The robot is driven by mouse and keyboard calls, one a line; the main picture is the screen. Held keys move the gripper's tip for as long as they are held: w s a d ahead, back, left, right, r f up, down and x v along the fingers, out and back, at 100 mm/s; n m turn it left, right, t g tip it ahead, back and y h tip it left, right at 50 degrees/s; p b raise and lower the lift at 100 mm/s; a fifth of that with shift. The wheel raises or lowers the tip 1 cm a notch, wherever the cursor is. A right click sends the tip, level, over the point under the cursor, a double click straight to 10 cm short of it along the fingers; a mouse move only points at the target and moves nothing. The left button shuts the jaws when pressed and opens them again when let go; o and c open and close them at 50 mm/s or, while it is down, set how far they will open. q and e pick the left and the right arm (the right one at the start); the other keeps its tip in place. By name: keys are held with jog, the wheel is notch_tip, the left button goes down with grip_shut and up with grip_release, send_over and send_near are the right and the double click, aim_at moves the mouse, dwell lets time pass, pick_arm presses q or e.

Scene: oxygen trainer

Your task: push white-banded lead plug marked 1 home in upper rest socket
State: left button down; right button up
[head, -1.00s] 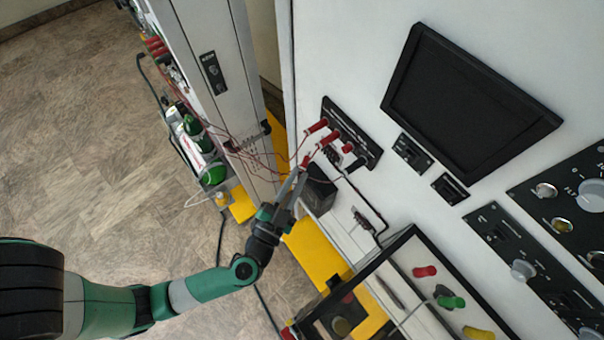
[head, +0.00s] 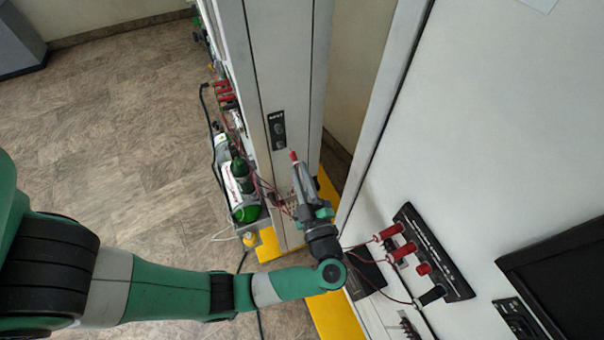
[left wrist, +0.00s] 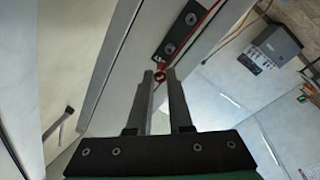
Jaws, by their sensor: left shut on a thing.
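My left gripper (head: 296,172) is shut on a red lead plug (head: 293,156), whose end sticks out past the fingertips. In the left wrist view the plug (left wrist: 160,75) shows as a small red piece between the fingertips (left wrist: 161,80). I cannot make out its white band or number. The dark rest socket plate (head: 277,129) is on the grey column, beyond the fingertips and apart from the plug. The plate also shows in the left wrist view (left wrist: 180,35) with two round sockets. My right gripper is not in view.
A black socket strip (head: 432,250) with red plugs and a black plug is on the white panel at right. Green bottles (head: 240,190) stand left of the column. Thin red leads (head: 268,187) hang near the column. A yellow base (head: 330,300) lies below.

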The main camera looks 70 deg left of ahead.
aim_at(294, 157)
pick_arm(q)
jog(key=shift+n+g, duration=0.6)
jog(key=shift+g, duration=0.1)
jog(key=shift+w+a+p, duration=0.15)
jog(key=shift+a+p, duration=0.45)
jog(key=shift+a, duration=2.15)
jog(key=shift+r+h+p, duration=0.1)
jog(key=shift+h+p, duration=0.2)
jog(key=shift+p, duration=0.3)
jog(key=shift+a, duration=1.2)
jog(key=c, duration=0.7)
grip_release()
jog(key=shift+c, duration=0.2)
